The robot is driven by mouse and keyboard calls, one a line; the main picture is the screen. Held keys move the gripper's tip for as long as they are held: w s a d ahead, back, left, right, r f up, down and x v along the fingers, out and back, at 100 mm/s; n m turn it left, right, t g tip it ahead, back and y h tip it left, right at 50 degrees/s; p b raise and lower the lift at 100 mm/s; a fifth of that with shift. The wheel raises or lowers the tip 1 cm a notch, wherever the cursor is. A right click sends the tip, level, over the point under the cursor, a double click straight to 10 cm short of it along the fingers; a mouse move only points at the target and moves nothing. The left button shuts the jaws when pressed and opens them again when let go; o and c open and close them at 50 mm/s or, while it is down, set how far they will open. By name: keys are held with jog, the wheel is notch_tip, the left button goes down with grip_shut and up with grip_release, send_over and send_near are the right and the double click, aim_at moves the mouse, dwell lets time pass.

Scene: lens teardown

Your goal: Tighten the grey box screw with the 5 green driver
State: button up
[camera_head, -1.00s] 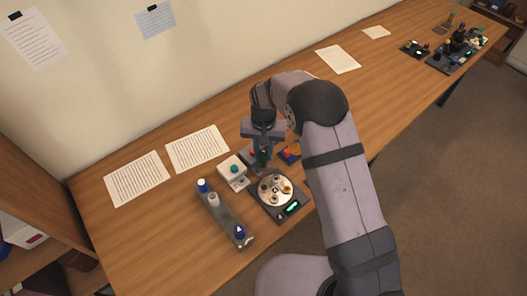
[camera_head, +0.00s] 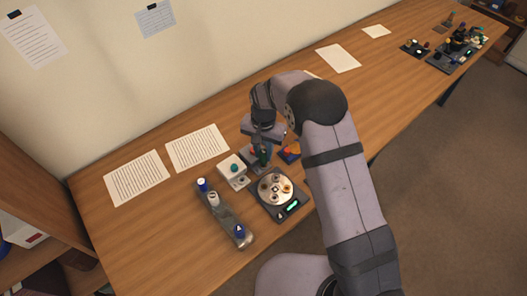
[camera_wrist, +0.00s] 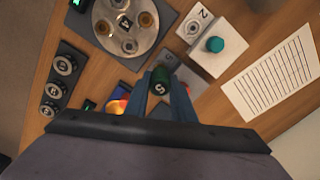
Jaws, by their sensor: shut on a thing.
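My gripper (camera_wrist: 162,88) is shut on the green driver (camera_wrist: 160,76). The driver's dark green top, marked 5, faces the wrist camera between the two fingers. In the head view my gripper (camera_head: 263,152) points down just behind the round plate. A grey block (camera_wrist: 181,70), which looks like the grey box, lies beside and below the driver in the wrist view, with a 5-like mark on its face. The driver's tip and the screw are hidden, so I cannot tell whether they touch.
A white box (camera_head: 231,169) with a teal knob stands left of my gripper. A dark base with a round metal plate (camera_head: 267,184) is in front. A rack (camera_head: 222,213) with blue and white tops stands at left. A blue, red and orange item (camera_head: 290,152) is close on the right.

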jog(key=shift+m, duration=0.4)
jog(key=shift+m, duration=1.8)
jog(key=shift+m, duration=1.8)
jog(key=shift+m, duration=1.8)
